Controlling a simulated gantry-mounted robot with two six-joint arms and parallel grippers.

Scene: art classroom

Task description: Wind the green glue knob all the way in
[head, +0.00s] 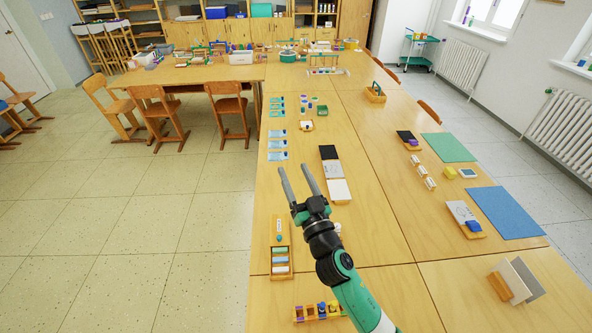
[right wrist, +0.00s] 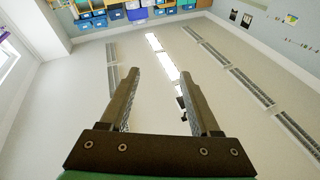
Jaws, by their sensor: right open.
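My right gripper (head: 293,172) is open and empty, held above the table with its fingers tilted up and away. In the right wrist view its two fingers (right wrist: 168,68) stand well apart with nothing between them. A small white glue stick (head: 279,225) with a green end (head: 279,238), which seems to be the green glue knob, lies in a wooden tray (head: 290,249) just left of the right gripper's wrist. How far the knob is wound cannot be told at this size. My left gripper is not in view.
A wooden holder (head: 300,314) with colored pieces stands at the near edge. Black, grey and white panels (head: 334,170) lie beyond the gripper. Blue (head: 506,212) and green (head: 449,147) sheets lie at right.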

